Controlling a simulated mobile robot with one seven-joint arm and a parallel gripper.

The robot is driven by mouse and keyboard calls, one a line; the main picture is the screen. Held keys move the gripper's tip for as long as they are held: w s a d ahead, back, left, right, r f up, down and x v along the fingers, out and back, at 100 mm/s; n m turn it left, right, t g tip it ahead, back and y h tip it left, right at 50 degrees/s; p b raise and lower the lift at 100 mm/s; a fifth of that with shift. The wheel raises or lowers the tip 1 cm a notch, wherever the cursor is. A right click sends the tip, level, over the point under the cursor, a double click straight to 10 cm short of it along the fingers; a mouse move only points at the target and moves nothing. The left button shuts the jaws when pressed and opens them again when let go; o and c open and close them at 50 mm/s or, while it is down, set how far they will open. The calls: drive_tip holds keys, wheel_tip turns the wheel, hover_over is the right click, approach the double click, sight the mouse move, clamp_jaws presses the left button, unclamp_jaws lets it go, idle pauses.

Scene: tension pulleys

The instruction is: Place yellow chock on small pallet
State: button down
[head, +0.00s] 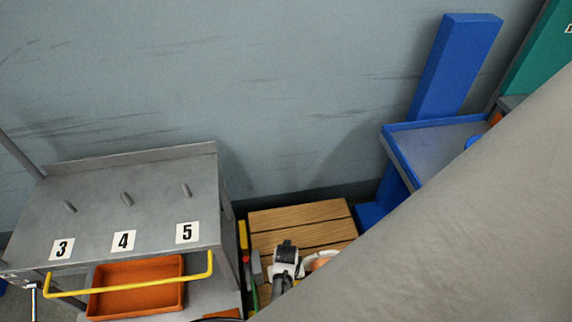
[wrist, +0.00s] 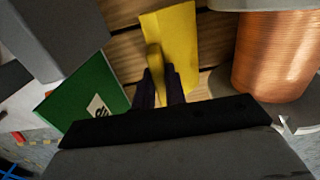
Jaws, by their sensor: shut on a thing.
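The yellow chock (wrist: 181,45) is in the upper middle of the wrist view, a flat-faced yellow piece with a raised yellow grip. My gripper (wrist: 163,82) is shut on that grip with its dark fingers. The chock is over the wooden slats of the small pallet (wrist: 126,52); I cannot tell whether it touches them. In the head view the pallet (head: 290,217) lies on the floor against the wall. My white and black wrist is over its front part there, and the chock in my grip is hidden.
A copper spool (wrist: 277,55) stands close right of the chock. A green block (wrist: 83,108) with a label and a grey block (wrist: 62,35) are at left. In the head view, a grey cart (head: 140,195) with an orange bin (head: 135,288) stands left; a blue stand (head: 450,70) is right.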

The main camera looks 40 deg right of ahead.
drive_tip(key=shift+f+b, duration=0.3)
drive_tip(key=shift+f, duration=1.55)
drive_tip(key=shift+f, duration=0.2)
drive_tip(key=c, duration=1.5)
unclamp_jaws()
drive_tip(key=shift+o, duration=0.2)
drive_tip(key=shift+r, duration=0.15)
wheel_tip(320, 180, up, 12)
drive_tip(key=shift+r+p, duration=0.1)
drive_tip(key=shift+p, duration=0.75)
